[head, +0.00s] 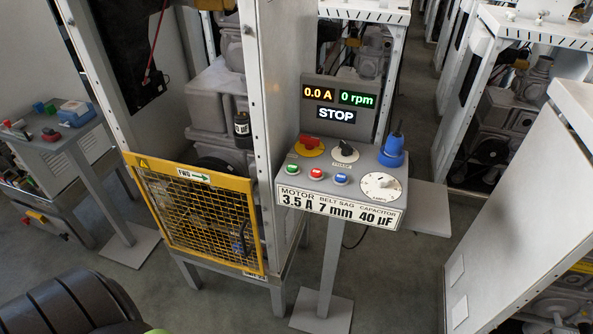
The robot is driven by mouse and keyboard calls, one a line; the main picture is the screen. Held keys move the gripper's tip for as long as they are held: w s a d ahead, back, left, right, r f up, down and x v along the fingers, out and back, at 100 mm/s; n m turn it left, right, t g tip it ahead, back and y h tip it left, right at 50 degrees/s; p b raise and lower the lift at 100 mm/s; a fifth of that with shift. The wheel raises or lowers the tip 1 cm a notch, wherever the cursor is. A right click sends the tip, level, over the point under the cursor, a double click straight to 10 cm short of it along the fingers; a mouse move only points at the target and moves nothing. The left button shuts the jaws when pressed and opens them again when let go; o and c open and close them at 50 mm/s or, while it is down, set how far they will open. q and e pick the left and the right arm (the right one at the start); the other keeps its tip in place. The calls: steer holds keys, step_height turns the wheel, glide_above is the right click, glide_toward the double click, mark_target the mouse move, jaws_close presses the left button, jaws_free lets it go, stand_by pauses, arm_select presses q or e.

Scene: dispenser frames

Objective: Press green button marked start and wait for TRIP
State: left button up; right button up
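The green button (291,170) is at the left of a row of three on a grey slanted control panel (360,168) on a post. Its small label is too small to read. A red button (316,173) and a blue button (341,179) are to its right. The display (337,105) behind the panel reads 0.0 A, 0 rpm and STOP. Nothing touches the green button. Neither of my grippers shows in the head view.
A red mushroom knob (309,141), a black rotary switch (345,149), a blue plug (392,150) and a white dial (381,186) share the panel. A yellow mesh guard (200,218) stands left. A white cabinet (525,190) stands right. Floor in front is open.

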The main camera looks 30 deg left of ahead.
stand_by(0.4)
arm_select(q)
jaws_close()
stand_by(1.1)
